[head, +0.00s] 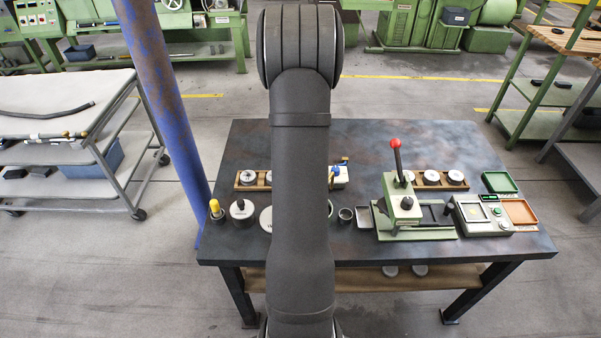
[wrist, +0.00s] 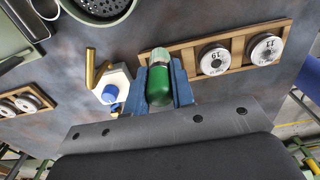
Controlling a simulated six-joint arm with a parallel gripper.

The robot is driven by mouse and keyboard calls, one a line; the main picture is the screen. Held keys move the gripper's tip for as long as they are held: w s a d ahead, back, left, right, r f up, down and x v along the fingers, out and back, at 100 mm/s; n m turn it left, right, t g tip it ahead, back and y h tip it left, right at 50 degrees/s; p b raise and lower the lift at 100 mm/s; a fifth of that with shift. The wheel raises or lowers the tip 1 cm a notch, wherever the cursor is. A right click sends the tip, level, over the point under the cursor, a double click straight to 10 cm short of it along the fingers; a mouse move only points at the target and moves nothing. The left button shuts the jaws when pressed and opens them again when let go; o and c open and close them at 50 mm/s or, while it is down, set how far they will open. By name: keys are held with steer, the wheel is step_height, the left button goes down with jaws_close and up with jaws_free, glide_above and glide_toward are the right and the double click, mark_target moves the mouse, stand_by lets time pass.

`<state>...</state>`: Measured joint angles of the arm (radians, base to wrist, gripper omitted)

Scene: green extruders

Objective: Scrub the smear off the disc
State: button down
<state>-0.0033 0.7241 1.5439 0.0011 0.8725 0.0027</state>
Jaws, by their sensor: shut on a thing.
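My gripper (wrist: 165,72) shows in the wrist view with its two blue fingers shut on a green-handled tool (wrist: 160,86) with a pale, rough-looking end. What that end touches, if anything, cannot be told. White-and-grey numbered discs, one marked 19 (wrist: 215,60) and one marked 11 (wrist: 266,49), sit in a wooden rack (wrist: 240,52) beside the gripper. More discs (head: 432,177) sit in a second rack on the right in the head view. I cannot make out a smear on any disc. In the head view my arm hides the gripper and the tool.
A white block with a blue knob and brass pipe (wrist: 112,86) stands close beside the gripper. The dark table (head: 400,140) also holds a green press with a red-knobbed lever (head: 397,158), a scale (head: 483,214), green (head: 499,182) and orange (head: 519,212) trays, and several pots. The table's back is clear.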

steer(key=w+a+r, duration=0.3)
steer(key=w+r, duration=0.1)
steer(key=w, duration=0.2)
steer(key=shift+s+d+f, duration=0.1)
steer(key=shift+f, duration=3.7)
steer(key=shift+d+r, duration=0.15)
steer(key=shift+d, duration=0.25)
steer(key=shift+s+d+f, duration=0.1)
steer(key=shift+d+f, duration=0.05)
steer(key=shift+d, duration=0.65)
steer(key=shift+s+d+f, duration=0.1)
steer(key=shift+d, duration=0.65)
steer(key=shift+s+d, duration=0.15)
steer(key=shift+d, duration=0.95)
steer(key=shift+w+a, duration=0.2)
steer(key=shift+a, duration=1.35)
steer(key=shift+w+a, duration=0.2)
steer(key=shift+a, duration=1.35)
steer(key=shift+w+d, duration=0.2)
steer(key=shift+d, duration=0.05)
steer(key=shift+s+d, duration=0.2)
steer(key=shift+d, duration=1.2)
steer(key=shift+s+d, duration=0.15)
steer(key=shift+d, duration=1.2)
steer(key=a, duration=0.5)
steer(key=shift+w+a, duration=0.3)
steer(key=shift+w, duration=0.05)
steer(key=shift+a+r, duration=0.15)
step_height(320, 180, up, 8)
